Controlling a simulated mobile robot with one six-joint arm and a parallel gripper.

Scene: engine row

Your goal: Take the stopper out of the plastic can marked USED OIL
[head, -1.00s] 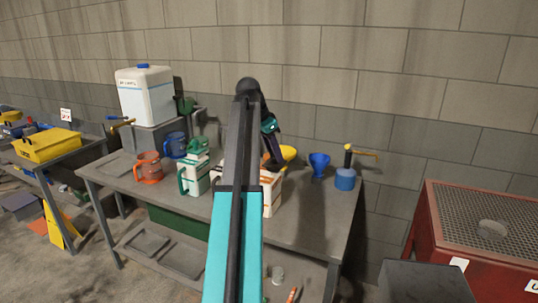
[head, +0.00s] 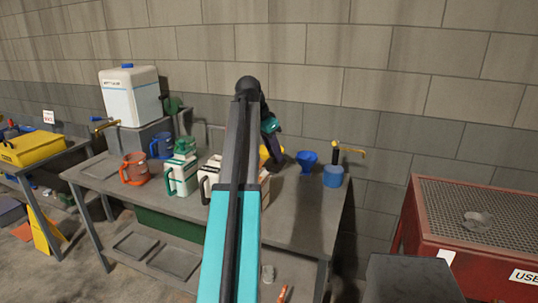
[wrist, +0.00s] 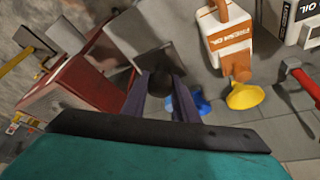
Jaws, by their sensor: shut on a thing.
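My gripper (wrist: 163,92) is shut on a small dark round thing (wrist: 163,84), probably a stopper; its detail is too dark to tell. In the head view my gripper (head: 278,156) hangs over the right part of the bench, near a yellow funnel (head: 265,157). A white can with dark trim (head: 208,183) stands left of my arm, partly hidden by it. In the wrist view a white can (wrist: 298,22) at the top right shows a dark label ending in OIL; its mouth is out of view. A white and orange can (wrist: 228,38) marked FRESH OIL stands beside it.
A blue funnel (head: 308,160) and a blue pot (head: 333,176) are at the right of the bench (head: 300,225). A green and white can (head: 182,178) and orange jug (head: 134,170) stand left. A red parts washer (head: 480,215) is at far right.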

